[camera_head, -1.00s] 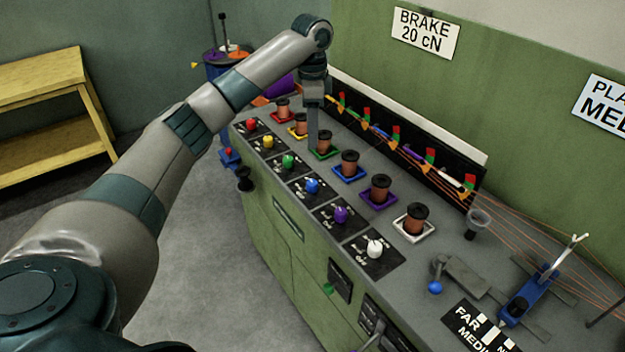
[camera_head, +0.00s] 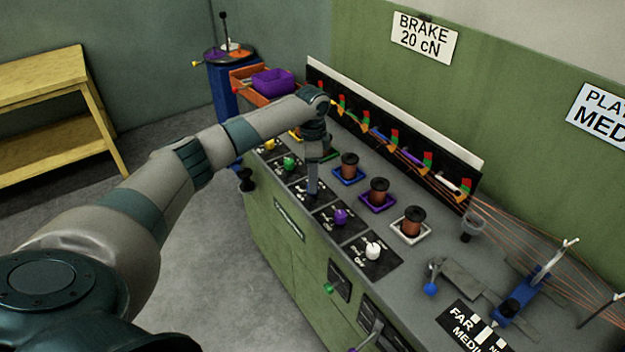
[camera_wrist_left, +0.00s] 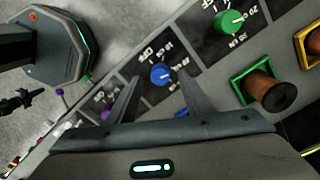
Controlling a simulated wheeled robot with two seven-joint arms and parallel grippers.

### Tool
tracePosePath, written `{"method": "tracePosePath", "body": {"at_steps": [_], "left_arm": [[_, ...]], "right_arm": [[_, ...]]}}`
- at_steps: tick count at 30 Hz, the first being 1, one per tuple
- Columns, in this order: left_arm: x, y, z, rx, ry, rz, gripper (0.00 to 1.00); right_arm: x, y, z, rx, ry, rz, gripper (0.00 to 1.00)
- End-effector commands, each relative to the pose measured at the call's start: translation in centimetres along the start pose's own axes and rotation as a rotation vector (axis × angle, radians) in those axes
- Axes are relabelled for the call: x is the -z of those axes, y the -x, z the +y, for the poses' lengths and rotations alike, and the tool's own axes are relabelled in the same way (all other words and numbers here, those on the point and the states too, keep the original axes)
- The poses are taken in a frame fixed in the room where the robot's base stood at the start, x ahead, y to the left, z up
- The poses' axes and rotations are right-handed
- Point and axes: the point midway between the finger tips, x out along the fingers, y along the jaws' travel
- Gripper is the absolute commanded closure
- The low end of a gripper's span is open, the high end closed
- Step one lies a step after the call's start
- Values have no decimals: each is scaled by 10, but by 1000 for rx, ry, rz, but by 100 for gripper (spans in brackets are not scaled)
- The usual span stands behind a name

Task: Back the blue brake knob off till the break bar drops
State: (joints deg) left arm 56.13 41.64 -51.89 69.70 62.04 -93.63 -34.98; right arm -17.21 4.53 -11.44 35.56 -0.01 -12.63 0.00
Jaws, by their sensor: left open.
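The blue brake knob (camera_wrist_left: 160,74) shows in the left wrist view on its black dial plate; in the head view my gripper hides it. My left gripper (camera_head: 313,192) points down over that dial plate. In the wrist view its two fingers (camera_wrist_left: 159,84) are apart, one on each side of the knob in the picture; I cannot tell whether they touch it. A blue bar (camera_head: 379,133) on the black back rail, among red and green flags, looks like the blue break bar; its exact position is too small to tell. My right gripper is not in view.
Near the blue knob are the green knob (camera_head: 290,163), purple knob (camera_head: 341,216) and white knob (camera_head: 373,250). Copper spools, such as the one on the blue tray (camera_head: 349,178), stand behind them. Orange wires (camera_head: 540,262) run to the right.

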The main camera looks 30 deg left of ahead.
Motion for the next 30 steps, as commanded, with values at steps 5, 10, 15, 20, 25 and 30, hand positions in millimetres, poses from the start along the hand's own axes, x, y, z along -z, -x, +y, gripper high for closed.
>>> {"method": "tracePosePath", "body": {"at_steps": [5, 10, 15, 20, 25, 30], "left_arm": [[0, -19, 0, -1, 0, 0, 54], [0, -27, 0, 0, 0, 0, 54], [0, -28, 0, 1, 0, 0, 54], [0, -28, 0, 0, 0, 0, 63], [0, -28, 0, 0, 0, 0, 95], [0, -28, 0, 0, 4, 0, 95]], "right_arm": [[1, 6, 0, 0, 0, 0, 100], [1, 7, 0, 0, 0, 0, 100], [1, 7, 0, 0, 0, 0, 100], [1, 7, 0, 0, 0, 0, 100], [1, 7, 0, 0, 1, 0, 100], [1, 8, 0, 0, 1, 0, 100]]}}
